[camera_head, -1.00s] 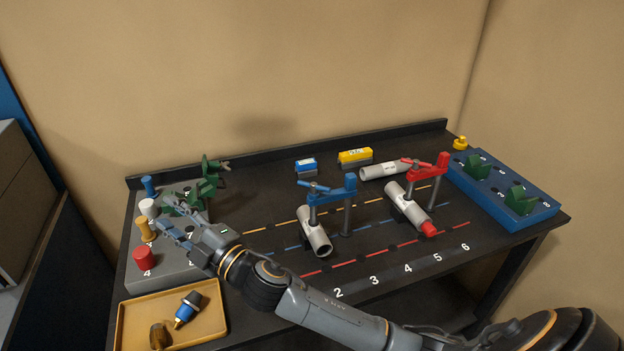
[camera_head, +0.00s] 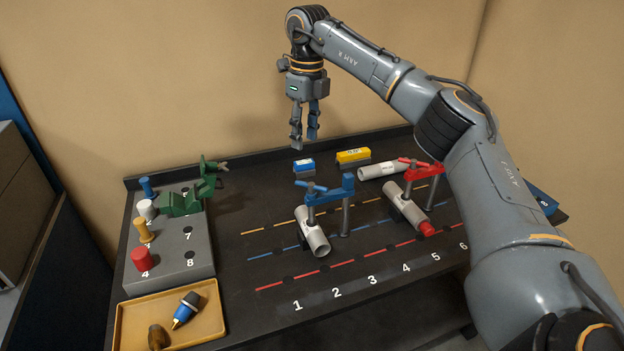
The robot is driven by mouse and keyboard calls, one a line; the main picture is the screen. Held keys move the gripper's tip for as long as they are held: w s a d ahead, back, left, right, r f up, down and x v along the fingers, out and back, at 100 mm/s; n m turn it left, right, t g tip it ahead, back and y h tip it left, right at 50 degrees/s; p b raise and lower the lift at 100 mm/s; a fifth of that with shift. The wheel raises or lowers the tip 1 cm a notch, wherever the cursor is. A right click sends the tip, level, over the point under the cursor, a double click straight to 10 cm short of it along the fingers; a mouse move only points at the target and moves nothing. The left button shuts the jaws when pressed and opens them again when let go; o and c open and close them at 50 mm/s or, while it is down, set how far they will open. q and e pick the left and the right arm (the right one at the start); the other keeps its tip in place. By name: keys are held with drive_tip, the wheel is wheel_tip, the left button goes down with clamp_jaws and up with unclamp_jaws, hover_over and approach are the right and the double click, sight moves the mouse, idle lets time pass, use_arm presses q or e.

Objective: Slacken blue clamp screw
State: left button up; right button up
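The blue clamp (camera_head: 347,187) stands on the black table, its arm reaching left over a white pipe (camera_head: 314,236). Its screw (camera_head: 310,198), with a blue cross handle on top, points down onto the pipe; whether it presses on it cannot be told. My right gripper (camera_head: 304,142) hangs fingers down, high behind and above the blue clamp. Its two fingers are apart with nothing between them. It touches nothing. My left gripper is out of view.
A red clamp (camera_head: 435,170) holds a second pipe to the right. Behind are blue and yellow labelled blocks (camera_head: 354,156) and a loose pipe (camera_head: 381,171). A grey peg block (camera_head: 171,244) and yellow tray (camera_head: 211,324) lie left. My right arm hides much of the right side.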

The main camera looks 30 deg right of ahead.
sight(311, 183)
drive_tip(key=f+p, duration=0.1)
drive_tip(key=f, duration=0.3)
drive_tip(key=d+f+p, duration=0.1)
drive_tip(key=f, duration=0.3)
drive_tip(key=f+p, duration=0.1)
drive_tip(key=f, duration=0.4)
drive_tip(key=shift+s+d, duration=0.15)
drive_tip(key=shift+s, duration=0.15)
clamp_jaws()
